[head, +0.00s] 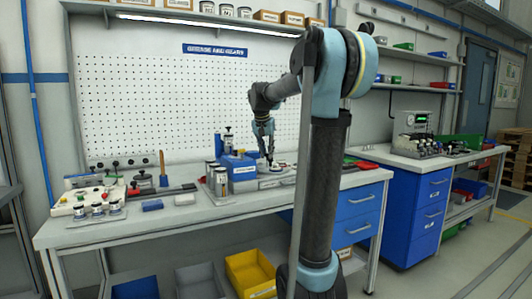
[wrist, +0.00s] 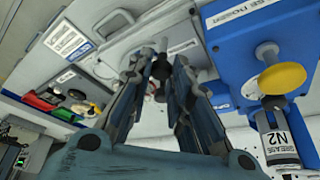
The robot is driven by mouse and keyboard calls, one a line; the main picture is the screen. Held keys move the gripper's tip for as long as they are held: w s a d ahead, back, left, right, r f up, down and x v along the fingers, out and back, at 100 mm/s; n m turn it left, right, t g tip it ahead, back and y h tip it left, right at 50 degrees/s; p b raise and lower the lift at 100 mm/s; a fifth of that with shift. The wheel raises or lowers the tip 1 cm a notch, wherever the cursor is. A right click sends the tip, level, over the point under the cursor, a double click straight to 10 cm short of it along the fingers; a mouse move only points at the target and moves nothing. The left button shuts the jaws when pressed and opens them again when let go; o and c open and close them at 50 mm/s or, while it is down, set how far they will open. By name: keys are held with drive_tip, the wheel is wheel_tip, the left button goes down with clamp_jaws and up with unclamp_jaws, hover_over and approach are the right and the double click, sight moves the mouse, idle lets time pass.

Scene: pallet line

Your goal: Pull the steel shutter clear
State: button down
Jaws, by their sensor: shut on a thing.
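My gripper (head: 268,157) reaches down over the workbench beside the blue box (head: 238,167). In the wrist view my gripper (wrist: 158,82) has its two fingers closed around a small dark knob (wrist: 160,66). The knob stands against a flat grey steel plate (wrist: 140,38), which appears to be the shutter. The fingers hide part of the plate, and I cannot tell what lies under it. The blue box also shows at the right of the wrist view (wrist: 225,22).
A post with a yellow knob (wrist: 282,78) and a grease cartridge (wrist: 278,142) stand close to my gripper. A yellow bin (head: 250,272) is below.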

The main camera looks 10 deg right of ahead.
drive_tip(key=shift+s, duration=0.3)
drive_tip(key=c, duration=1.5)
unclamp_jaws()
drive_tip(key=shift+o, duration=0.2)
drive_tip(key=v, duration=1.2)
